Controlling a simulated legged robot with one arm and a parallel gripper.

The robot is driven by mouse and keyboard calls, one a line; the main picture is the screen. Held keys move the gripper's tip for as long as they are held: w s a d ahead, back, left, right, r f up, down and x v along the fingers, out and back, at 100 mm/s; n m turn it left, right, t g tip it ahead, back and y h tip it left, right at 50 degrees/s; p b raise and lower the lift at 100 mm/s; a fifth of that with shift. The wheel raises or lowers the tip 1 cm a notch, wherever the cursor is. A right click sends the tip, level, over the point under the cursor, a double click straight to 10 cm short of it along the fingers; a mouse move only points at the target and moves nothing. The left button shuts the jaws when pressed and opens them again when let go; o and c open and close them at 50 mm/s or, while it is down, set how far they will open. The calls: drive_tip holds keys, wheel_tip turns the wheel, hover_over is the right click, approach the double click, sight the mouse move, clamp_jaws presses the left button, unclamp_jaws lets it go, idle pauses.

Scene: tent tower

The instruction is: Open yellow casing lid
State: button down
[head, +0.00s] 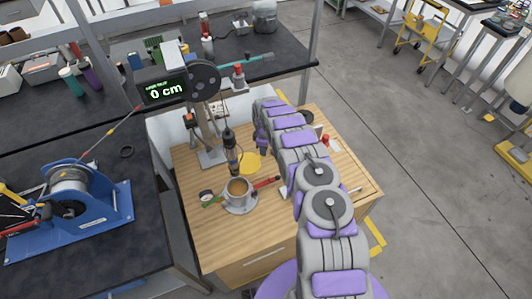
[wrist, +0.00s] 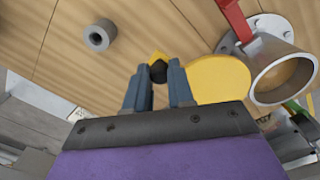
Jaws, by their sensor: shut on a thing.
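In the wrist view the yellow disc (wrist: 220,79) lies just right of my gripper (wrist: 159,78), partly hidden behind a finger. My gripper points down at the table, its two blue-grey fingers close on a small black and yellow piece (wrist: 158,67). I cannot tell whether this piece joins the disc. In the head view my arm hides most of my gripper (head: 263,150).
A hanging device (head: 231,150) is over the cup. A grey ring (wrist: 100,35) lies on the wood. A stand with a "0 cm" display (head: 164,90) rises behind.

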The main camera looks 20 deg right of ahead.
drive_tip(key=shift+w+a, duration=0.1)
drive_tip(key=shift+w, duration=0.15)
drive_tip(key=shift+f, duration=0.1)
idle(0.3)
drive_tip(key=c, duration=1)
unclamp_jaws()
wheel_tip(320, 180, up, 17)
drive_tip(key=shift+w+r+p, duration=0.1)
drive_tip(key=shift+r+p, duration=0.1)
drive_tip(key=shift+p, duration=0.55)
drive_tip(key=shift+r, duration=0.1)
